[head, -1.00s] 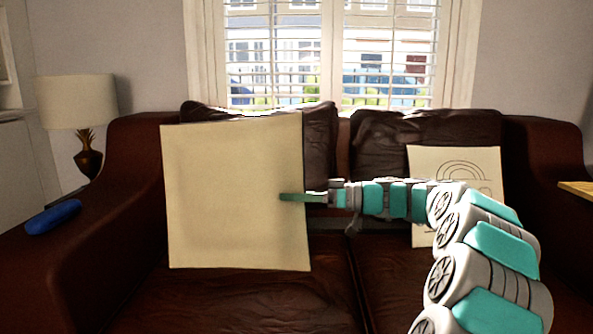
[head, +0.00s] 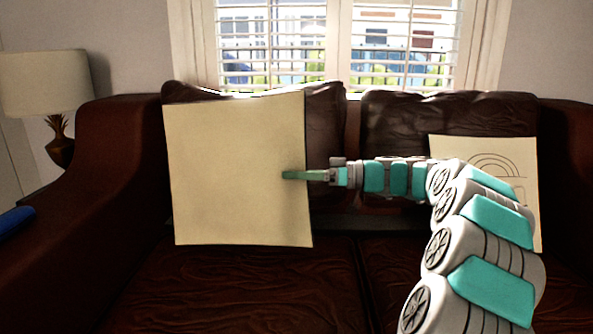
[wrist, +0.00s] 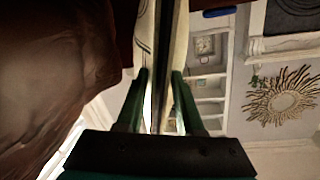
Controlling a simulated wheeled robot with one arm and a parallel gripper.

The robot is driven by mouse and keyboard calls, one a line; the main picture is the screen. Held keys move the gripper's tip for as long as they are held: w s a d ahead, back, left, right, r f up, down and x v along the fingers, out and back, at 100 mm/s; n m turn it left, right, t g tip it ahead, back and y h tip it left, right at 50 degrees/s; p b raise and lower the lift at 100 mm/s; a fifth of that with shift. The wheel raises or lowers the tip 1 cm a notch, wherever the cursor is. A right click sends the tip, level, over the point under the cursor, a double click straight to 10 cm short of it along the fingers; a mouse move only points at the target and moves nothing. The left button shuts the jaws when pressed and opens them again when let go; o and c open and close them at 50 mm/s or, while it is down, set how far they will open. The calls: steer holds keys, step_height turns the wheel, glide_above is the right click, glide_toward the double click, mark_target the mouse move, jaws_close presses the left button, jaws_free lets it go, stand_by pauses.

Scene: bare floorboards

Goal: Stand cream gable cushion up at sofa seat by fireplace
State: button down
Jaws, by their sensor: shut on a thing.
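A square cream cushion (head: 238,170) is upright in front of the left seat's back cushion on the brown leather sofa (head: 240,290). My gripper (head: 290,175) is shut on its right edge. One finger lies across the cushion's near face in the head view; the other is hidden behind it. In the wrist view, the cushion shows edge-on as a thin panel (wrist: 162,60) between the two green fingers. Whether its lower edge touches the seat I cannot tell. A second cream cushion with arch line drawings (head: 505,175) leans at the right seat, partly hidden by my arm.
A lamp (head: 45,85) stands beyond the left armrest, and a blue object (head: 15,222) lies on that armrest. A shuttered window (head: 340,50) is behind the sofa. The wrist view shows shelves (wrist: 207,85) and a sunburst mirror (wrist: 284,101). The front of the seats is clear.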

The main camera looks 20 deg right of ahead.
steer(key=w+d+f, duration=0.2)
steer(key=w+f, duration=0.3)
steer(key=f, duration=0.4)
steer(key=shift+w+d+f+b, duration=0.15)
steer(key=shift+w+d+b, duration=0.15)
steer(key=shift+w, duration=0.1)
steer(key=shift+a, duration=0.1)
steer(key=c, duration=0.8)
jaws_free()
steer(key=shift+o, duration=0.2)
